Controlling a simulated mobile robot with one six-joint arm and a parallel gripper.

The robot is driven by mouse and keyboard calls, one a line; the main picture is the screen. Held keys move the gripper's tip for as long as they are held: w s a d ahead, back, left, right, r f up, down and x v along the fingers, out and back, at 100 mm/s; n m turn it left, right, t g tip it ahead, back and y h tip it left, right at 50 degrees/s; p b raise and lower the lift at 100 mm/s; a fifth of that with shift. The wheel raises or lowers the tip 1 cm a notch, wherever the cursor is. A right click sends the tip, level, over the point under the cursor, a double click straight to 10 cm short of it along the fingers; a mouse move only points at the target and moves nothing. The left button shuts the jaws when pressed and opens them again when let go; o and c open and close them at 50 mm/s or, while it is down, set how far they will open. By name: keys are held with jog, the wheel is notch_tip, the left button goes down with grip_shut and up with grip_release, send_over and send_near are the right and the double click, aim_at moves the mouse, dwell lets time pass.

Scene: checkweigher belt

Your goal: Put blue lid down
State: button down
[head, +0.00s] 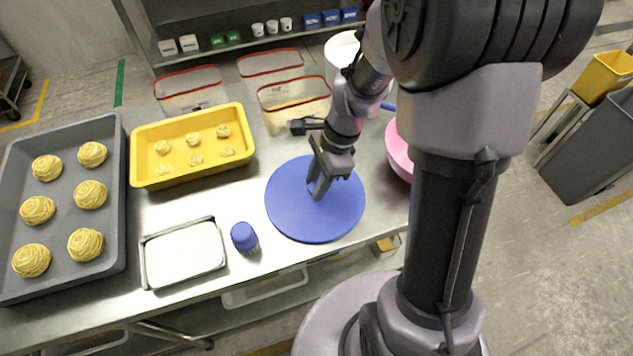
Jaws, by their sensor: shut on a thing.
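The blue lid (290,215) is a large, flat, round disc in the middle right of the head view, over the front part of the steel table. My gripper (318,190) points down at the middle of the lid and is shut on it, with the gripped part mostly hidden by the fingers. The lid looks about level. I cannot tell from this view whether it touches the table or hangs just above it.
A pink bowl (398,155) is right of the lid, partly behind my arm. A small blue-topped jar (243,236) and a metal tray (183,254) are to the left. A yellow tray (150,177) and red-rimmed clear containers (294,83) stand behind. A grey dough tray (68,141) is far left.

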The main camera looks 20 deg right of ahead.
jog(key=c, duration=1.1)
grip_release()
jog(key=shift+o, duration=0.2)
jog(key=p+v, duration=0.6)
jog(key=v, duration=0.5)
jog(key=s+a+r+n+t, duration=0.3)
jog(key=s+r+n, duration=0.3)
jog(key=r+n, duration=0.1)
jog(key=s+a+r+n+t+h, duration=0.1)
jog(key=s+a+r+n+t, duration=0.1)
jog(key=s+a+r+n, duration=0.2)
notch_tip(320, 180, up, 4)
jog(key=s+n, duration=0.2)
jog(key=shift+s+a+f+n+t, duration=0.15)
jog(key=shift+s+a+n+t, duration=0.15)
jog(key=shift+s+n+t, duration=0.1)
